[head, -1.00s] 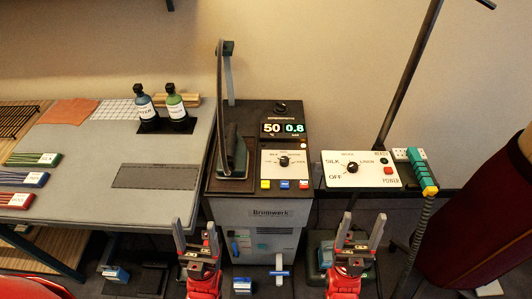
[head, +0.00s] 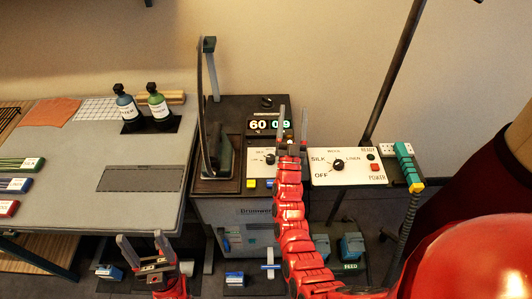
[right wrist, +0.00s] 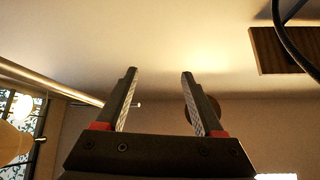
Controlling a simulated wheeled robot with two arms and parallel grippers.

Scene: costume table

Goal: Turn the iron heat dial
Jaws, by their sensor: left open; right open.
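A white panel (head: 318,180) right of the steam station carries a black dial (head: 337,164) among SILK, LINEN and OFF marks; its pointer setting is too small to tell. A second black dial (head: 270,159) sits on the station's own white plate, partly covered by my right gripper. My right gripper (head: 292,120) is raised before the station's right edge, fingers up, open and empty, left of the white panel. The right wrist view shows its open fingers (right wrist: 159,75) with nothing between them. My left gripper (head: 141,240) is open and empty, low in front of the grey table.
The station's display (head: 258,124) reads about 60 and 0.9. The iron (head: 217,160) stands on the station's left. A red power button (head: 375,167) and a teal-and-yellow handle (head: 407,163) are right of the panel dial. Two bottles (head: 126,107) stand on the grey table.

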